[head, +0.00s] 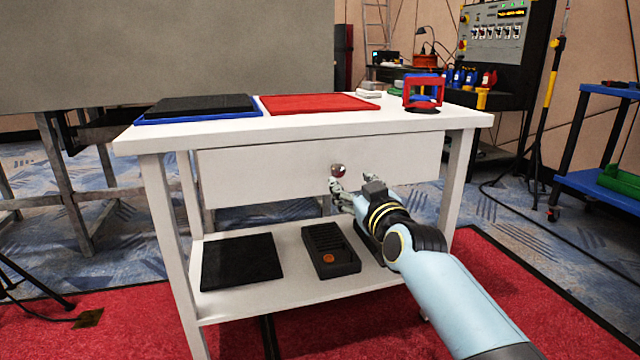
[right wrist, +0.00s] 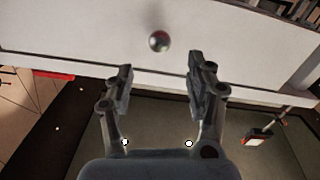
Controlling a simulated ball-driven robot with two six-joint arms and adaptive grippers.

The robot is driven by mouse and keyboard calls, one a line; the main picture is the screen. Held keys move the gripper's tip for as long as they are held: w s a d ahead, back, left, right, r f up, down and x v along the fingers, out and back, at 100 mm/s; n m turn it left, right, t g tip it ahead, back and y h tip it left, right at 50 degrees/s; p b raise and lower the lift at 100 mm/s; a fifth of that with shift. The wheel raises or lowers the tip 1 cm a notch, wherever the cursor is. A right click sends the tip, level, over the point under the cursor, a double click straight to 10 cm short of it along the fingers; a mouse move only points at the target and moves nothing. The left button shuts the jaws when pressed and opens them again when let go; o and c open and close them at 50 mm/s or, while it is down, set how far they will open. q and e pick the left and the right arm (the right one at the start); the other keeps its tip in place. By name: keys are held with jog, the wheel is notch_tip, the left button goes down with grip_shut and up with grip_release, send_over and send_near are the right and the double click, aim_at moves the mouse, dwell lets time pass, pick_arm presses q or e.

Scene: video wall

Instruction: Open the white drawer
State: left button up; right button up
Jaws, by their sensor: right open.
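The white drawer (head: 265,172) is set under the top of a white table and its front looks flush, so it appears shut. A round shiny metal knob (head: 338,170) sits on its front; it also shows in the right wrist view (right wrist: 159,41). My right gripper (head: 350,182) is just in front of the drawer, close to the knob and slightly below it in the head view. In the right wrist view its two fingers (right wrist: 158,80) are spread and empty, with the knob beyond the tips and between their lines. My left gripper is not in view.
The white table top (head: 235,127) holds a black pad on a blue tray (head: 200,118), a red mat (head: 315,103) and a red frame (head: 424,90). The lower shelf holds a black panel (head: 240,262) and a black box (head: 330,250). A blue cart (head: 600,187) stands at right.

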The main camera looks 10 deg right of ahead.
aim_at(340, 171)
jog(key=w+b, duration=0.1)
jog(key=w, duration=0.5)
jog(key=shift+w+f, duration=0.1)
jog(key=shift+f, duration=0.1)
jog(key=shift+w+r, duration=0.1)
jog(key=shift+w, duration=0.5)
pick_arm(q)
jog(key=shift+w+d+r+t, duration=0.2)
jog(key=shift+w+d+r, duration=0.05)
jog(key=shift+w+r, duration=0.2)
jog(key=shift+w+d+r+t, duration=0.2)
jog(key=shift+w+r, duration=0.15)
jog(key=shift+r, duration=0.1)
pick_arm(e)
grip_shut()
